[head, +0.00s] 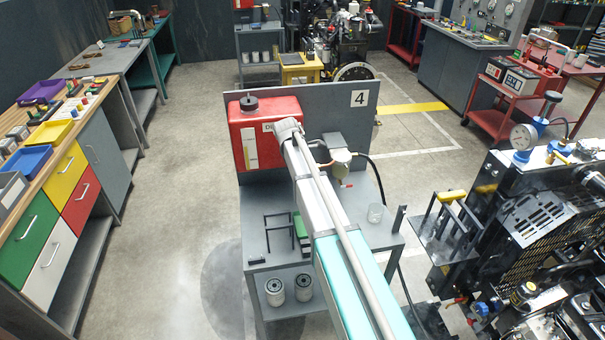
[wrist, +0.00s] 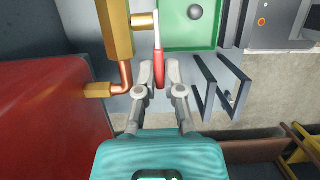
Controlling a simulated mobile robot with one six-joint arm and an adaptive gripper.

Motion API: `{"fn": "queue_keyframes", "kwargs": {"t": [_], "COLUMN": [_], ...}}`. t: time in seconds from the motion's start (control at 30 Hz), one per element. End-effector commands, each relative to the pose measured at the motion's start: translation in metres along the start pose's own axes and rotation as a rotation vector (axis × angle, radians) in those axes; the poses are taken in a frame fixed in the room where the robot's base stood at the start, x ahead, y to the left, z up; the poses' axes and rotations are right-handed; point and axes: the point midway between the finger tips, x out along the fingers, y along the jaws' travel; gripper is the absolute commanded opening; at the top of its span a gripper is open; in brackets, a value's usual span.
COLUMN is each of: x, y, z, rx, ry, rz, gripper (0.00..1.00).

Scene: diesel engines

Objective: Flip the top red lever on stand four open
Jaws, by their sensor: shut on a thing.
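Stand four (head: 300,103) is a grey bench with an upright panel marked 4, in the middle of the head view. In the wrist view, the red lever (wrist: 160,78) sits on a brass fitting (wrist: 119,38) with copper pipe. My gripper (wrist: 159,66) is shut on the lever's red handle, one finger on each side. In the head view my arm reaches over the bench to the panel, beside the red tank (head: 264,128); it hides the fingers and this lever. A small red piece (head: 347,184) shows below the glass-bowl filter (head: 341,158).
The red tank fills the wrist view's left side. A green tray (wrist: 205,38) and a grey bracket (wrist: 216,86) lie right of the fingers. An engine (head: 530,215) is at right; open floor (head: 190,190) is at left.

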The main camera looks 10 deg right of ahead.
Motion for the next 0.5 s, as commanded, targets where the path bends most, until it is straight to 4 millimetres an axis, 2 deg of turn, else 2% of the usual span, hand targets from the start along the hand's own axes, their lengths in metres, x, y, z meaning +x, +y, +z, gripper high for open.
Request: {"fn": "queue_keyframes", "kwargs": {"t": [0.1,0.13,0.2,0.5], "x": [0.0003,0.0002,0.0002,0.0], "y": [-0.0007,-0.0007,-0.0007,-0.0004], "z": [0.0,0.0,-0.0001,-0.0002], "rx": [0.0,0.0,0.0,-0.001], "ry": [0.001,0.001,0.001,0.001], "rz": [-0.002,-0.002,-0.002,-0.001], "gripper": [0.0,0.14,0.26,0.26]}}
